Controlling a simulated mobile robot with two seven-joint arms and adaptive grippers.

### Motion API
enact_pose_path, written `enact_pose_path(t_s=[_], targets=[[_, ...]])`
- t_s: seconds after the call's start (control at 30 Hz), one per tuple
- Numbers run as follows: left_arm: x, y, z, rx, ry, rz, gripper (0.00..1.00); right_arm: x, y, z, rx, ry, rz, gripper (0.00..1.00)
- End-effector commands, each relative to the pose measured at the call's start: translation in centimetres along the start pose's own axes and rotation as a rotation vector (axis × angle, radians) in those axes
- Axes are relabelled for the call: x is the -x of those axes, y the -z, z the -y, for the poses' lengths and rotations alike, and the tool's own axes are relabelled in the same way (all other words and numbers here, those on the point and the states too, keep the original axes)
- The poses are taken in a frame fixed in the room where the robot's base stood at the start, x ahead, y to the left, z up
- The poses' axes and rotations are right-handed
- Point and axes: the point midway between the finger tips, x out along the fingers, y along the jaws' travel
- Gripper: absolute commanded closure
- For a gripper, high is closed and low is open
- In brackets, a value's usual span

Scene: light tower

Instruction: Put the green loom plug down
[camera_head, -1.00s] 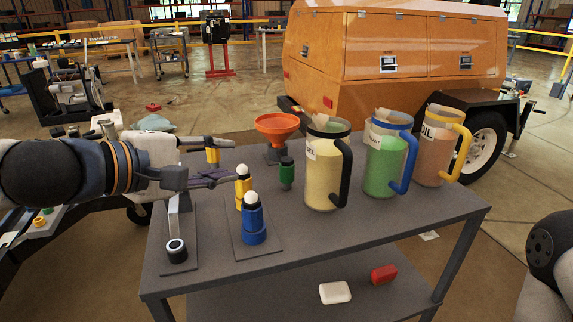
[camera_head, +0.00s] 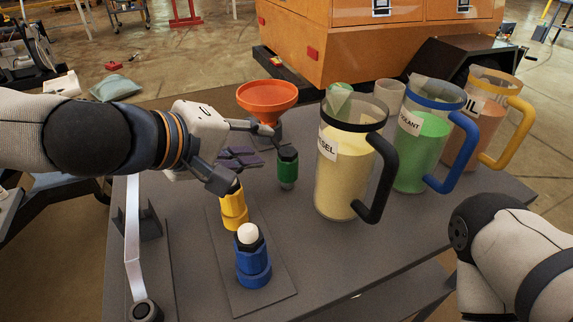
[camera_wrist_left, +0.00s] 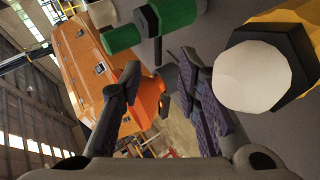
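The green loom plug (camera_head: 287,170), green with a black collar, stands upright on the grey table, right of my left gripper's fingertips. It also shows at the top of the left wrist view (camera_wrist_left: 180,12), outside the fingers. My left gripper (camera_head: 250,155) is open, with its fingers spread and nothing between them; it also shows in the left wrist view (camera_wrist_left: 160,75). I cannot tell whether a finger touches the plug. My right arm is at the lower right; its gripper is out of view.
A yellow plug (camera_head: 234,212), partly hidden by my left gripper, and a blue plug (camera_head: 253,272) stand on a dark plate. An orange funnel (camera_head: 267,94) is behind the green plug. Several jugs, nearest the yellow-filled one (camera_head: 340,175), stand to the right. The front right tabletop is clear.

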Motion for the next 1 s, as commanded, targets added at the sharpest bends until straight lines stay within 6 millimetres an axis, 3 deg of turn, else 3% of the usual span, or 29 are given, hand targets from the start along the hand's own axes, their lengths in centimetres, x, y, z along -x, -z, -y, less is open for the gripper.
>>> enact_pose_path(t_s=[0.2, 0.37, 0.6, 0.73, 1.0], targets=[[-4.2, -0.1, 0.2, 0.001, 0.002, 0.002, 0.69, -1.3, -0.3, 0.0, 0.0, -0.001, 0.025, 0.6], [-6.3, 0.0, -0.1, 0.0, -0.002, 0.0, 0.69, -1.6, -0.3, 0.0, 0.0, -0.002, 0.032, 0.6], [-6.4, 0.1, -0.3, -0.001, -0.004, -0.002, 0.72, -1.6, -0.3, 0.0, -0.001, -0.002, 0.031, 0.6], [-6.4, 0.1, -0.3, -0.001, -0.004, -0.002, 1.0, -1.6, -0.3, 0.0, -0.001, -0.002, 0.031, 0.6], [-6.3, 0.1, -0.3, -0.001, -0.004, -0.002, 1.0, -1.6, -0.3, 0.0, -0.001, -0.002, 0.031, 0.6]])
